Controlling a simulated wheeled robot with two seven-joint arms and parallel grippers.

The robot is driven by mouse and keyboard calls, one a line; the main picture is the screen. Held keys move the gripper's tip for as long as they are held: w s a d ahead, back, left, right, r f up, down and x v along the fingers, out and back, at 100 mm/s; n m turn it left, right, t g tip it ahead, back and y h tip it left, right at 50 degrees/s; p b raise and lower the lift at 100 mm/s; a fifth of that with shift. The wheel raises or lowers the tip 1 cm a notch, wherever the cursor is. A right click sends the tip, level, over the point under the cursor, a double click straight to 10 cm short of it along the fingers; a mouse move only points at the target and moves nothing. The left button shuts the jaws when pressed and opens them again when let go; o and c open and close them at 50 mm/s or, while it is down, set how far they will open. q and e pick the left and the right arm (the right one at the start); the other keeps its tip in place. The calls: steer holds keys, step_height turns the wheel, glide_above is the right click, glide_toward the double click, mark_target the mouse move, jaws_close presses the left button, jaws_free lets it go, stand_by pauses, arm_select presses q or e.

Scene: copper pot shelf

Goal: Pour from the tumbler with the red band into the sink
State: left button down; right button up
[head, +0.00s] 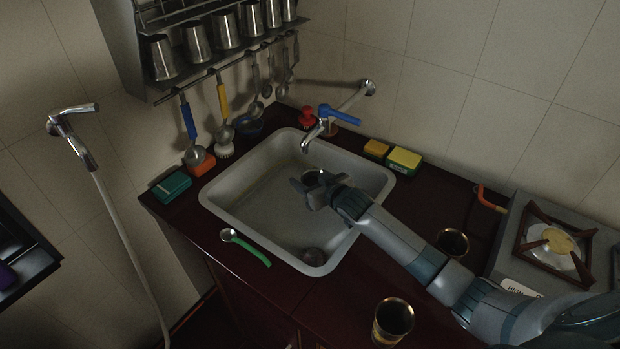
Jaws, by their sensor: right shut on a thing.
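The sink (268,205) is a grey metal basin set in the dark red counter. My right gripper (318,190) reaches over the sink from the lower right and is shut on a metal tumbler (313,177). Only the tumbler's rim area shows beyond the fingers, and its band is hidden. I cannot tell how far it is tilted or whether anything flows from it. My left gripper is not in view.
A tumbler (392,322) stands at the counter's front and another (452,242) beside my right arm. A blue-handled tap (325,122) overhangs the sink's back. A green-handled spoon (245,246) lies at its left front. A stove (555,250) is at right.

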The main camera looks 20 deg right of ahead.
steer(key=shift+w+a, duration=0.25)
steer(key=shift+a, duration=0.5)
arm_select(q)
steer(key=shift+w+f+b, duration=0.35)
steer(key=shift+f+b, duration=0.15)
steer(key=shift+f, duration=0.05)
arm_select(e)
steer(key=a+f+n+h, duration=0.1)
steer(key=w+a+f+n+g+h, duration=0.1)
steer(key=a+f, duration=0.1)
steer(key=shift+w+a+f, duration=0.1)
steer(key=shift+w+a, duration=0.05)
